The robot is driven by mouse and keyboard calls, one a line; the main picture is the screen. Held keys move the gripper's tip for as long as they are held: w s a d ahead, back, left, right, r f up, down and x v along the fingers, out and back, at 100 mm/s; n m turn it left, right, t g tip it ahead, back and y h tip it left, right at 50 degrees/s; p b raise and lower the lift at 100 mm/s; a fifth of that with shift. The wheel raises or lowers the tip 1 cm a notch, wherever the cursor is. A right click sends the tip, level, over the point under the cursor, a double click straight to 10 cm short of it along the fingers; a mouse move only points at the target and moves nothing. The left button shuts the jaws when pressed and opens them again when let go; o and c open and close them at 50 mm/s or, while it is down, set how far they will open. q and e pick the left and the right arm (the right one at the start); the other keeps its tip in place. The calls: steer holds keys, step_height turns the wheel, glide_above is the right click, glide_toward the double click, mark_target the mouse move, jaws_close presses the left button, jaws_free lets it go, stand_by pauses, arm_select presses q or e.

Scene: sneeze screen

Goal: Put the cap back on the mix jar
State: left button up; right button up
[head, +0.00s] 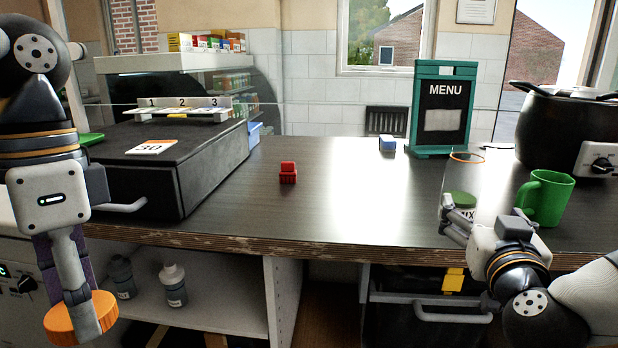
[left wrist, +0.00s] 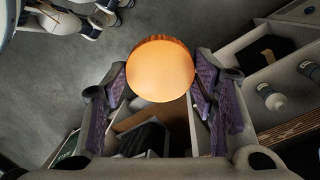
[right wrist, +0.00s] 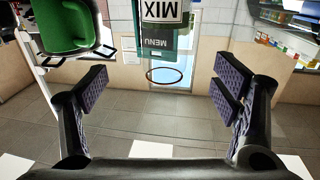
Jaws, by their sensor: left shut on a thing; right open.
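The mix jar (head: 466,178) stands upright on the counter at the right, a clear jar with green contents low down and a MIX label. Its open mouth has an orange rim; the rim (right wrist: 165,76) and label (right wrist: 163,12) show inverted in the right wrist view. The orange round cap (head: 97,312) is in my left gripper (head: 76,305), held low in front of the counter; the cap (left wrist: 160,70) is between its fingers in the left wrist view.
A green mug (head: 546,198) stands right of the jar, with a black cooker (head: 570,125) behind. A menu stand (head: 441,110) and small blue-white box (head: 387,143) are at the back. A red item (head: 288,173) sits mid-counter; the counter around it is clear.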

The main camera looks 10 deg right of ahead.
mark_target(470, 192)
arm_select(q)
steer(key=shift+w+f+g+b, duration=0.15)
steer(key=shift+f+b, duration=0.1)
steer(key=shift+f, duration=0.35)
steer(key=shift+w+f+g+b, duration=0.1)
steer(key=shift+f+g+b, duration=0.1)
steer(key=shift+f, duration=0.4)
arm_select(e)
steer(key=x, duration=0.6)
steer(key=shift+w+f, duration=0.15)
steer(key=shift+f, duration=0.05)
steer(key=shift+w+d+r, duration=0.1)
steer(key=shift+w, duration=0.15)
steer(key=shift+r, duration=0.1)
steer(key=x, duration=0.3)
steer(key=f+b+x, duration=0.1)
steer(key=x, duration=0.1)
steer(key=shift+w+a, duration=0.2)
steer(key=shift+a, duration=0.15)
arm_select(q)
step_height(470, 192, down, 3)
steer(key=shift+w+r, duration=0.15)
arm_select(e)
steer(key=shift+r, duration=0.25)
steer(key=c, duration=1.4)
